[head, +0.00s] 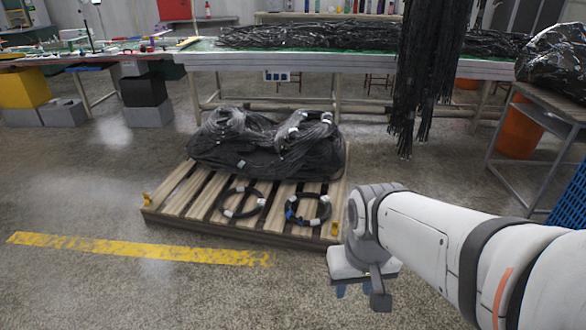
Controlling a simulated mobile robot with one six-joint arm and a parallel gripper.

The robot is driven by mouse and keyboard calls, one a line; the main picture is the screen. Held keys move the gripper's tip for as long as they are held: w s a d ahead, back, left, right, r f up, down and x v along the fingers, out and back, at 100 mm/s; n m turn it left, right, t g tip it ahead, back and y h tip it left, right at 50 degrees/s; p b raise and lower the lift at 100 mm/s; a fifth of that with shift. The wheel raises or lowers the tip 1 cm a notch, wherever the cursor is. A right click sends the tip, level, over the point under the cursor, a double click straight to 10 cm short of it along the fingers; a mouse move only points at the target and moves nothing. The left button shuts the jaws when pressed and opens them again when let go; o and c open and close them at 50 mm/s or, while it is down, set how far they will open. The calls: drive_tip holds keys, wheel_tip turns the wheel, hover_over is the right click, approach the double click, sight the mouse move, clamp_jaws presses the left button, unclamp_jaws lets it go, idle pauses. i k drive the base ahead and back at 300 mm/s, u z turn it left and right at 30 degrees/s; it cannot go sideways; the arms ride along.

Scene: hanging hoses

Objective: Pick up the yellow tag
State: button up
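Two small yellow pieces that could be the yellow tag sit at the pallet's front corners. One yellow piece (147,198) is at the left corner, and another yellow piece (335,229) is at the right corner, just left of my arm. Both are too small to show any detail. My gripper (361,291) points down over the floor, in front of the pallet's right corner and apart from both yellow pieces in the picture. Its fingertips are small and dark, and their gap is unclear. I see nothing held in it.
The wooden pallet (190,222) carries a heap of black hoses (255,145) and two black coils (240,202). A hose bundle (428,70) hangs at the upper right. A long table (340,62) stands behind. A metal stand (550,98) is at right. Floor in front is clear.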

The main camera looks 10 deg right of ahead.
sight(335, 227)
drive_tip(key=u, duration=0.4)
drive_tip(key=i, duration=1.3)
drive_tip(key=z, duration=0.5)
drive_tip(key=i, duration=0.85)
drive_tip(key=z, duration=0.7)
drive_tip(key=k, duration=0.95)
drive_tip(key=z, duration=0.15)
drive_tip(key=i, duration=0.95)
drive_tip(key=u, duration=0.05)
